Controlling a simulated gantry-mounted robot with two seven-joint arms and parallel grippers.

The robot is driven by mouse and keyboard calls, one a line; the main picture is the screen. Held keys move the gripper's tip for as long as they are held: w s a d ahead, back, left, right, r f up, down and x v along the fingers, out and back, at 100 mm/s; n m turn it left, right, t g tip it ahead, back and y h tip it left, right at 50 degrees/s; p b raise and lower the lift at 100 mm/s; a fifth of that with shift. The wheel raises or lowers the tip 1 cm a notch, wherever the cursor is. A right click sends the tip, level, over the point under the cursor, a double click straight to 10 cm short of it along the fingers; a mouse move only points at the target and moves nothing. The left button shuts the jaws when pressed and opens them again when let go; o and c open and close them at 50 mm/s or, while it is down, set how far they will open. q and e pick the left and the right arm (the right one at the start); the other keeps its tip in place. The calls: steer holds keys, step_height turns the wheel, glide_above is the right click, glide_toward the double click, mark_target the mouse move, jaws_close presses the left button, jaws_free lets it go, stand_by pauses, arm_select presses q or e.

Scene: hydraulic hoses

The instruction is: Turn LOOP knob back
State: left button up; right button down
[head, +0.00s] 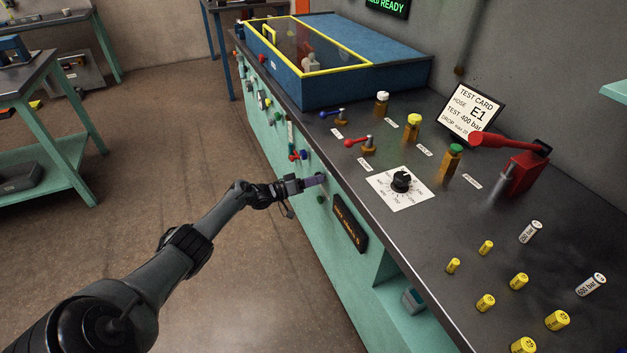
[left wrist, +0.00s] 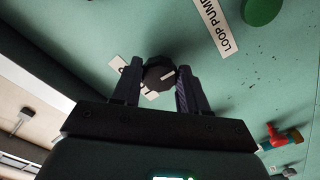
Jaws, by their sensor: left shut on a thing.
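The LOOP knob is a small black knob (left wrist: 159,72) with a pale pointer line, on the green front panel (left wrist: 110,35) of the bench. A white label behind it is mostly hidden. My left gripper (left wrist: 158,80) has one finger on each side of the knob and is shut on it. In the head view my left gripper (head: 318,181) reaches the front face of the bench, and there it hides the knob. My right gripper is in neither view.
A "LOOP PUMP" label (left wrist: 215,22) and a green button (left wrist: 262,9) sit near the knob. A red-handled valve (left wrist: 278,136) sticks out at the lower right of the wrist view. A dark display (head: 349,228) is right of my gripper. The floor (head: 190,150) is clear.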

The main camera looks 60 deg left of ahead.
arm_select(q)
steer(key=shift+n, duration=0.4)
steer(key=o, duration=1.1)
steer(key=shift+c, duration=0.2)
steer(key=s+a+p, duration=0.2)
steer(key=s+p, duration=0.3)
steer(key=s, duration=0.5)
steer(key=shift+s, duration=0.35)
